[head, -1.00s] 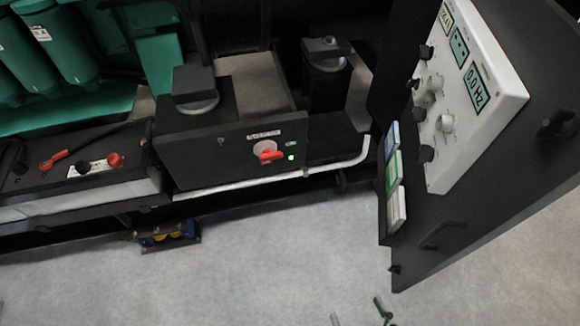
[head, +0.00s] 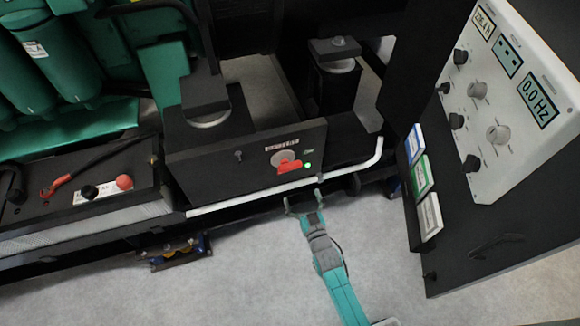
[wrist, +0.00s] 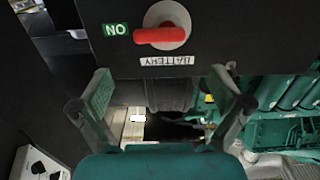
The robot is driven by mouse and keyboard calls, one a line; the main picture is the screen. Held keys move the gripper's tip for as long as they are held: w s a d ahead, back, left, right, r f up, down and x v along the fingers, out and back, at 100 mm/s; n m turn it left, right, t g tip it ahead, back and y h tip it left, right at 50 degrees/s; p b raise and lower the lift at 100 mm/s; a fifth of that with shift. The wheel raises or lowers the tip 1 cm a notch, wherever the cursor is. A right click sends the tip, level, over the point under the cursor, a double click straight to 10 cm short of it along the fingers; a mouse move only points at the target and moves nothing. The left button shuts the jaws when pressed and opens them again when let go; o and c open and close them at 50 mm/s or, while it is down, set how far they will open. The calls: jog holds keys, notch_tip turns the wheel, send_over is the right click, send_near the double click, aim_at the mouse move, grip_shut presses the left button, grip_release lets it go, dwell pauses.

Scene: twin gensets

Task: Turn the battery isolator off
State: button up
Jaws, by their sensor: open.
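The battery isolator (head: 287,164) is a red handle on a pale round plate, set in the front of a black box. A green light is lit at its right. In the wrist view the red handle (wrist: 160,35) lies across the plate, pointing to a green label that reads ON, upside down. A BATTERY label shows below it. My gripper (head: 303,197) is open and empty, just below and in front of the box. In the wrist view its two fingers (wrist: 158,95) are spread apart, below the handle and not touching it.
A white pipe (head: 290,190) runs along the box's lower edge, close to my gripper. A grey control panel (head: 515,100) stands at the right on a black cabinet. A battery (head: 80,185) with a red cable sits at the left. The floor in front is clear.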

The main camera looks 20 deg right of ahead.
aim_at(291, 170)
jog(key=w, duration=1.2)
jog(key=shift+w+r, duration=0.1)
jog(key=shift+w, duration=0.3)
jog(key=c, duration=0.8)
